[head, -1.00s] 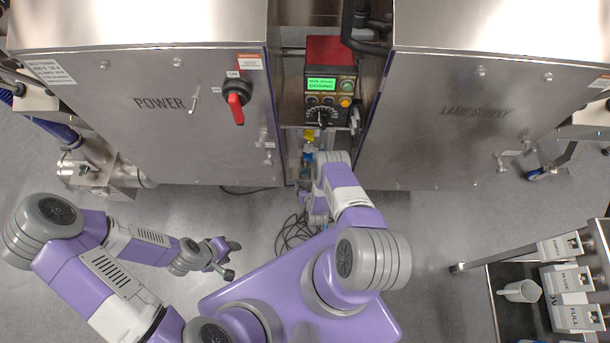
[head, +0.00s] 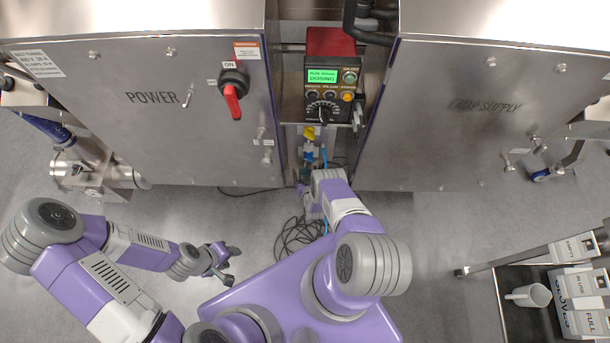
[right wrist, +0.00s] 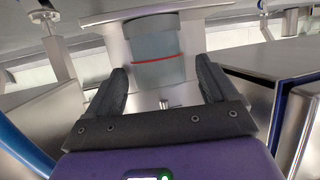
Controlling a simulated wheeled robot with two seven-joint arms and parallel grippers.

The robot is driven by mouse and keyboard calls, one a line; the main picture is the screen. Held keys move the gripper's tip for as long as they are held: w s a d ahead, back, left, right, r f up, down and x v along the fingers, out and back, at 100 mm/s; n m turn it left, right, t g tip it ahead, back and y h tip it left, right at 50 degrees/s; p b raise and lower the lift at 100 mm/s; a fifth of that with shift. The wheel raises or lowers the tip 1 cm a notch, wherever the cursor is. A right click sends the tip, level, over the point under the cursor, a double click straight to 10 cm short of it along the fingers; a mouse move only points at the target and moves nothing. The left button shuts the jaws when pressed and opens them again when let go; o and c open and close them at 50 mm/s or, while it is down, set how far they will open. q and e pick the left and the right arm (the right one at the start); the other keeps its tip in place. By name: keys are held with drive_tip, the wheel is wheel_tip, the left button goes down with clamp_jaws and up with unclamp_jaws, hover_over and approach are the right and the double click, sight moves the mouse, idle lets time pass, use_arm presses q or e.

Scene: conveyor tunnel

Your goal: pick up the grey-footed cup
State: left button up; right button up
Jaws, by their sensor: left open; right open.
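In the right wrist view a grey, partly see-through cylinder with a red line around it (right wrist: 152,48), apparently the cup, stands between the fingers of my right gripper (right wrist: 161,84). The gripper is open, and I cannot tell whether a finger touches the cylinder. In the head view my right arm reaches to the gap between the steel cabinets; its wrist hides most of the gripper, and I cannot make out the cylinder there. My left gripper (head: 231,265) is open and empty over the floor.
Steel cabinets, one marked POWER (head: 150,130) and one to the right (head: 450,120), flank the narrow gap. A dosing controller (head: 328,90) sits in it above tubing; black cables (head: 298,235) lie below. A white mug (head: 530,295) and labelled boxes (head: 580,285) stand at right.

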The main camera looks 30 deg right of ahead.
drive_tip(key=shift+r, duration=0.1)
drive_tip(key=shift+c, duration=0.4)
drive_tip(key=c, duration=1.1)
drive_tip(key=shift+o, duration=0.2)
